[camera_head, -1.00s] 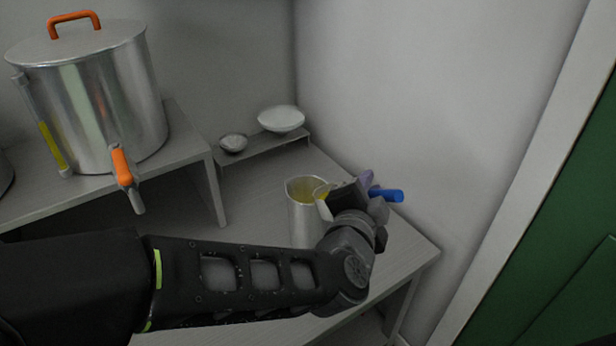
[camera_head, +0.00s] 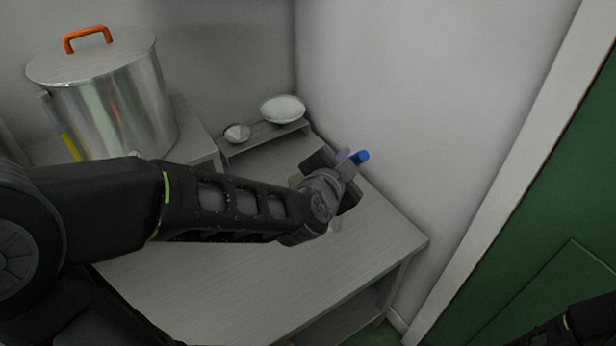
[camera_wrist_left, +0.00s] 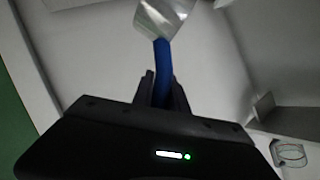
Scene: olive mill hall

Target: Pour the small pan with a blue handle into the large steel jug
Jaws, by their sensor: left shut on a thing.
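My left gripper (camera_head: 345,163) is shut on the blue handle of the small pan, above the side table. The handle's blue end (camera_head: 361,156) sticks out past the fingers in the head view. In the left wrist view the blue handle (camera_wrist_left: 162,70) runs from between the fingers to the steel pan (camera_wrist_left: 162,17), cut by the top edge. What is in the pan cannot be seen. The large steel jug is almost wholly hidden behind my left wrist; a small yellowish patch (camera_head: 296,180) there may be its rim or content. My right gripper is not in view.
A big lidded steel vessel (camera_head: 115,100) with an orange lid handle stands on a raised stand at left. Two small bowls (camera_head: 283,109) (camera_head: 238,133) sit on a low shelf behind. The table front (camera_head: 260,290) is clear. A wall and green door (camera_head: 560,230) bound the right.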

